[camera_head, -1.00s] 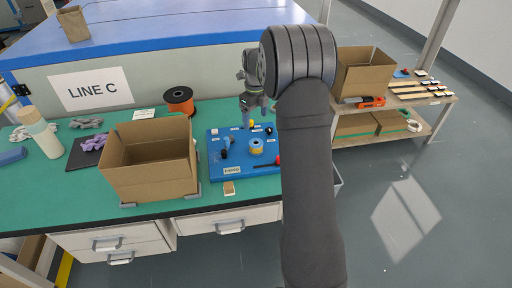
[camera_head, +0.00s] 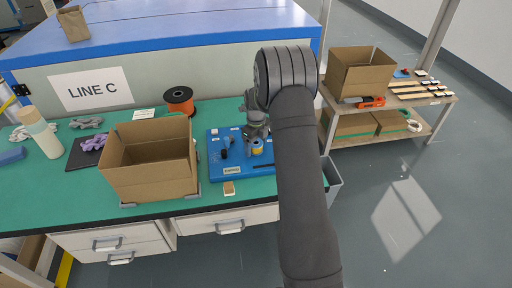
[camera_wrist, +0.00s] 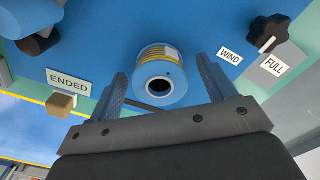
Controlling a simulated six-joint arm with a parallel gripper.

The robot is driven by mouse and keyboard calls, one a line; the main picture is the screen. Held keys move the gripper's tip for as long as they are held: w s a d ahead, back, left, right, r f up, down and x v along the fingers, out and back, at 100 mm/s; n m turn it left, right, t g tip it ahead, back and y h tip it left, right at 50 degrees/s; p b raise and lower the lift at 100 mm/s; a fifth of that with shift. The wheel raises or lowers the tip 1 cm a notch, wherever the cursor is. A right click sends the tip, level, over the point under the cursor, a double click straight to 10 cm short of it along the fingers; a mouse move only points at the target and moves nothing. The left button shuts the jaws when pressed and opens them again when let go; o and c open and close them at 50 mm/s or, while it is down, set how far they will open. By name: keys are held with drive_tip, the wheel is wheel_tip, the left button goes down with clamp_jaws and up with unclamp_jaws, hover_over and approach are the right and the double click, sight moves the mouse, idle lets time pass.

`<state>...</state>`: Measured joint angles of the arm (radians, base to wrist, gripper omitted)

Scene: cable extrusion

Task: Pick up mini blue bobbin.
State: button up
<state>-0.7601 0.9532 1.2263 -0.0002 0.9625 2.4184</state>
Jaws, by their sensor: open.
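The mini blue bobbin (camera_wrist: 160,77) has blue flanges, a yellow winding and a dark centre hole. In the wrist view it sits on the blue board (camera_wrist: 110,30) between my two fingers. My gripper (camera_wrist: 168,85) is open, with one finger on each side of the bobbin and visible gaps. In the head view the bobbin (camera_head: 257,150) is partly hidden behind my gripper (camera_head: 258,141), which is low over the board.
Labels "ENDED" (camera_wrist: 69,83), "WIND" (camera_wrist: 230,56) and "FULL" (camera_wrist: 273,65) mark the board. A black knob (camera_wrist: 268,32) stands beside "FULL". An open cardboard box (camera_head: 150,170) is left of the board. An orange spool (camera_head: 180,100) stands behind.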

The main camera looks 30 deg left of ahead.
drive_tip(key=c, duration=1.1)
drive_tip(key=shift+r, duration=0.1)
